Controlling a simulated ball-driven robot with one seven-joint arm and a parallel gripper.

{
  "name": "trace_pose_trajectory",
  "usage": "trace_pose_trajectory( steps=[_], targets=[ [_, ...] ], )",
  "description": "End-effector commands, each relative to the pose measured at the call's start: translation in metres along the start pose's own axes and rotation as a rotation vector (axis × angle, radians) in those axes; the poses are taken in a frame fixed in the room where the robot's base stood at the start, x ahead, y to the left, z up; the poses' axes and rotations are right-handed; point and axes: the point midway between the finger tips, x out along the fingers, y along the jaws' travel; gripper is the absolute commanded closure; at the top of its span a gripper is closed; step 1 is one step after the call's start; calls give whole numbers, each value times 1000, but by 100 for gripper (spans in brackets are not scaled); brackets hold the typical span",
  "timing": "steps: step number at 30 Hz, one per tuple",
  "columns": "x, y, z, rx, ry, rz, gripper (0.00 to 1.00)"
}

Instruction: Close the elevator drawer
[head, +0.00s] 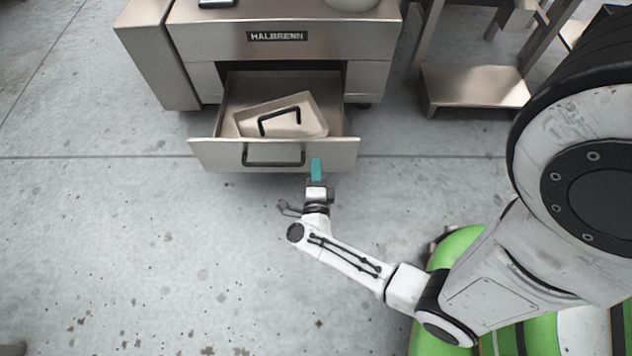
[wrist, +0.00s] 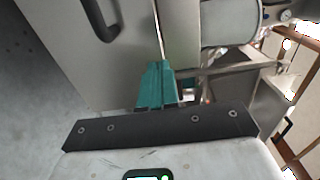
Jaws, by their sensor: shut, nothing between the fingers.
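The drawer (head: 215,155) stands pulled out from the metal cabinet (head: 215,42) marked HALBRENN. A black bar handle (head: 273,163) is on its front, and a metal lidded or flat piece (head: 275,118) with a black handle lies inside. My gripper (head: 316,168) has teal fingers that are shut and empty. It is at the drawer front, right of the handle; I cannot tell whether it touches. In the wrist view the shut fingers (wrist: 156,85) point at the edge of a pale panel (wrist: 135,65) with a dark handle (wrist: 102,20).
A low metal step (head: 475,88) stands right of the cabinet. A dark flat object (head: 217,3) and a rounded pale vessel (head: 350,4) are on the cabinet top. The concrete floor (head: 130,250) to the left and front is clear.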

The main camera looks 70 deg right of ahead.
Motion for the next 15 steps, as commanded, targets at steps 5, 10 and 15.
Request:
trace_pose_trajectory(
  steps=[5,10,15],
  targets=[
    [33,2,0,2,2,-2,100],
    [52,1,0,1,1,-1,100],
    [60,0,0,1,-1,0,100]
  ],
)
